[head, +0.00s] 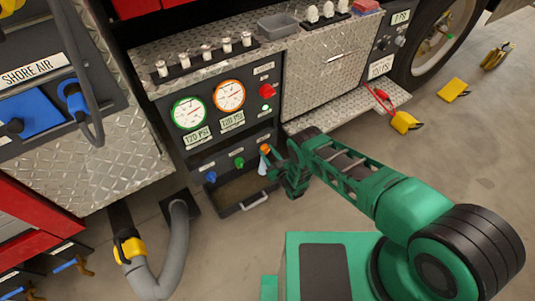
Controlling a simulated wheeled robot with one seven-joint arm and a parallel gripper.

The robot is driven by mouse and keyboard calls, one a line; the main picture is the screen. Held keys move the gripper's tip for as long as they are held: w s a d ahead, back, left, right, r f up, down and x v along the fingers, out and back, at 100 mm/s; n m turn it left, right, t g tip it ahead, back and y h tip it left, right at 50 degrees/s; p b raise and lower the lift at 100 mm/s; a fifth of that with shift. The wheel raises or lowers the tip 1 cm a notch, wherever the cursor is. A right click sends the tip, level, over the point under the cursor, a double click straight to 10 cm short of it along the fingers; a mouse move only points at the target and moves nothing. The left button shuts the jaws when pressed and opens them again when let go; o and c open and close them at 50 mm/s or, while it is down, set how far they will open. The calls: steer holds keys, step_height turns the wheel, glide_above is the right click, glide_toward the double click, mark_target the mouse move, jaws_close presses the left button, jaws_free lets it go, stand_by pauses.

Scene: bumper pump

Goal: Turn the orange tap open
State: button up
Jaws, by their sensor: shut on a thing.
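The orange tap (265,149) is at the right end of a row of small taps on the dark lower panel, below the gauges. My gripper (270,160) reaches in from the right and is shut at the orange tap. The fingers partly hide the tap, so its handle angle is hard to tell. A pale bluish streak (262,167) shows just below the tap. A green tap (239,162) and a blue tap (210,176) are to its left.
Below the taps is a dark drip tray (228,208) with a light handle. Above are a green-rimmed gauge (188,113), an orange-rimmed gauge (229,96) and a red knob (267,90). A diamond-plate step (345,108) juts out at right. A grey hose (176,250) lies at lower left.

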steer(key=m, duration=0.5)
steer(key=shift+s+g, duration=0.1)
steer(key=shift+g, duration=0.2)
steer(key=shift+c, duration=0.2)
steer(key=shift+m+y, duration=0.5)
steer(key=shift+m, duration=1.6)
steer(key=shift+d, duration=0.1)
steer(key=o, duration=1.1)
steer(key=shift+c, duration=0.2)
steer(key=v, duration=1)
steer(key=shift+d, duration=0.3)
steer(key=shift+s+r, duration=0.1)
steer(key=shift+s, duration=0.05)
